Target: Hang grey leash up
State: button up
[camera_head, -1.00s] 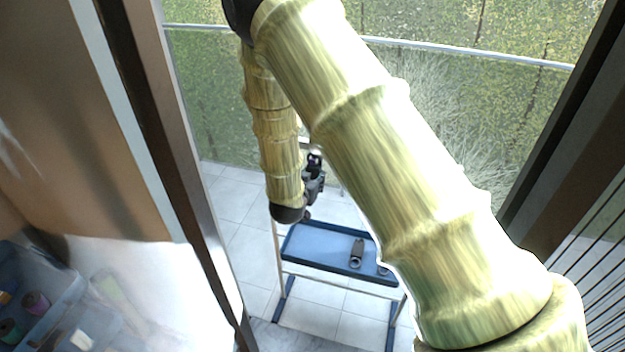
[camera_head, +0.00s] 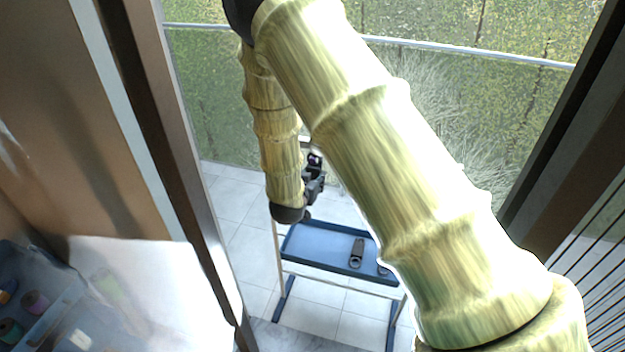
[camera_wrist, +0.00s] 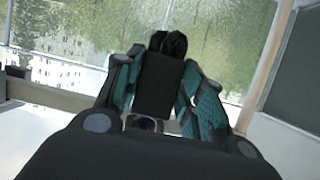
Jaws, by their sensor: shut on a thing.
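My gripper (camera_head: 315,182) is at the end of my arm, above the far left side of a blue tray stand. In the wrist view its teal-sided fingers (camera_wrist: 167,45) come together at dark tips. It is shut on a small dark thing, mostly hidden by the fingers; a bit of purple shows low between them. I cannot tell whether this is the grey leash. A dark grey looped item (camera_head: 356,253) lies on the blue tray (camera_head: 320,248), and another is partly hidden by my arm. A pale wooden bar (camera_wrist: 55,96) runs behind the gripper in the wrist view.
The stand has pale posts and blue feet (camera_head: 284,300) on a tiled floor (camera_head: 235,200). A glass railing (camera_head: 470,52) is behind it. At lower left, a blue bin (camera_head: 62,310) holds spools. Dark frames border both sides.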

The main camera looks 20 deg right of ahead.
jog(key=o, duration=1.4)
jog(key=shift+s+a+r, duration=0.1)
jog(key=shift+p+v, duration=0.85)
jog(key=shift+v, duration=2)
